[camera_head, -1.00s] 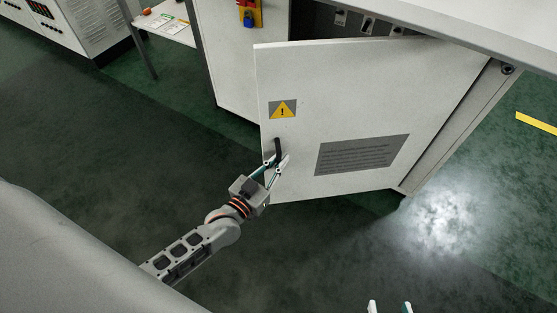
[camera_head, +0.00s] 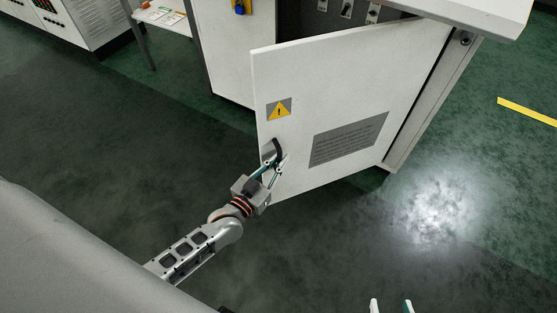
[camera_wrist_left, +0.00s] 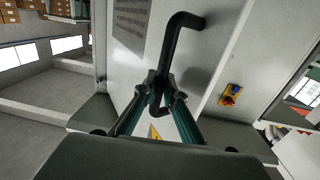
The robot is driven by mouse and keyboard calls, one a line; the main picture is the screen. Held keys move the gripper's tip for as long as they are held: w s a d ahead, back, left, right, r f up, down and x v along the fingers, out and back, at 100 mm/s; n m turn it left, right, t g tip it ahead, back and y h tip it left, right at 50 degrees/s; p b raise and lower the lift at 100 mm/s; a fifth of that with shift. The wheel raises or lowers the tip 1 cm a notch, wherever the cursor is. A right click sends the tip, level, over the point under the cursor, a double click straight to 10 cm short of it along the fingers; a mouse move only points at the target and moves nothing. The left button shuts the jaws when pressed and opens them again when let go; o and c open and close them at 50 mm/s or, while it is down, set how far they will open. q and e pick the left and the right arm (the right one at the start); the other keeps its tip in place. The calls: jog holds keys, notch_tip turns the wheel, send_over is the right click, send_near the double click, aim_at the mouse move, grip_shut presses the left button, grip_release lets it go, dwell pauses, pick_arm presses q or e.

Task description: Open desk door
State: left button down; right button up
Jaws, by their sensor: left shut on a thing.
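The white desk door (camera_head: 345,90) stands partly open in the head view, swung out from the desk on its right-hand side. It bears a yellow warning sign (camera_head: 278,110) and a grey label plate (camera_head: 348,139). My left gripper (camera_head: 271,165) is shut on the black door handle (camera_head: 278,150) near the door's free edge. In the left wrist view the fingers (camera_wrist_left: 160,95) close around the black handle (camera_wrist_left: 180,38). My right gripper (camera_head: 391,306) shows only its two fingertips at the bottom edge, spread apart and empty.
The desk interior (camera_head: 345,12) shows dark behind the door, with several switches. A small table (camera_head: 160,16) and a grey cabinet (camera_head: 90,18) stand at the upper left. The green floor (camera_head: 330,250) in front of the door is clear. A yellow line (camera_head: 530,112) lies at right.

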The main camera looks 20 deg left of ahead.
pick_arm(q)
jog(key=shift+s+d+f, duration=0.15)
jog(key=shift+s+d, duration=0.2)
jog(key=shift+d, duration=0.05)
jog(key=c, duration=2.1)
grip_release()
jog(key=s+a, duration=0.1)
jog(key=s, duration=0.6)
jog(key=shift+s, duration=0.2)
